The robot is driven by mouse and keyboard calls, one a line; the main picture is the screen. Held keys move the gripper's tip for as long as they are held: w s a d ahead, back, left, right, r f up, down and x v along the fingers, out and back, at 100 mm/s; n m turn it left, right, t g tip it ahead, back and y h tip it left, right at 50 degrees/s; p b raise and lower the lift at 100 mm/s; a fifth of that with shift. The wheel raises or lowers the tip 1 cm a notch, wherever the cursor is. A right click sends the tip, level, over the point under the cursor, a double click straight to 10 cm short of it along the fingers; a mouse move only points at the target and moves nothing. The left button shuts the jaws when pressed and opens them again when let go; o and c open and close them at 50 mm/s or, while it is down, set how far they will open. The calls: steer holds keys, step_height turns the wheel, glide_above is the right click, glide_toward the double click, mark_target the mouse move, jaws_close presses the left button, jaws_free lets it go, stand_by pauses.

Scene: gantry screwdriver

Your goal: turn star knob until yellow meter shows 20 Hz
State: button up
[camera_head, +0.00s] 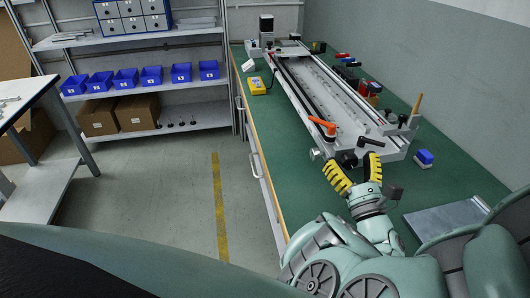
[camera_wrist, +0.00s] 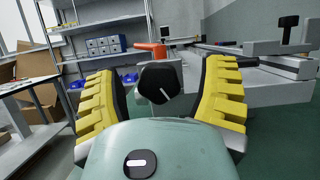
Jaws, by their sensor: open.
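In the head view my gripper (camera_head: 354,170) is open at the gantry's near end, and the knob (camera_head: 349,160) shows only as a small dark shape by the fingers. The yellow meter (camera_head: 258,86) lies on the green bench left of the gantry's far half. Its reading is too small to tell.
The long gantry (camera_head: 340,98) lies along the green bench (camera_head: 262,120). An orange lever (camera_head: 322,125) and a black T-shaped handle (camera_head: 370,142) stand near the knob. Shelves with blue bins stand at left.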

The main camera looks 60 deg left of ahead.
steer(key=shift+s+d+f, duration=0.25)
steer(key=shift+s+d, duration=0.1)
steer(key=shift+d, duration=0.1)
steer(key=s+d, duration=0.4)
steer(key=d, duration=0.7)
steer(key=shift+s, duration=0.15)
steer(key=shift+r, duration=0.1)
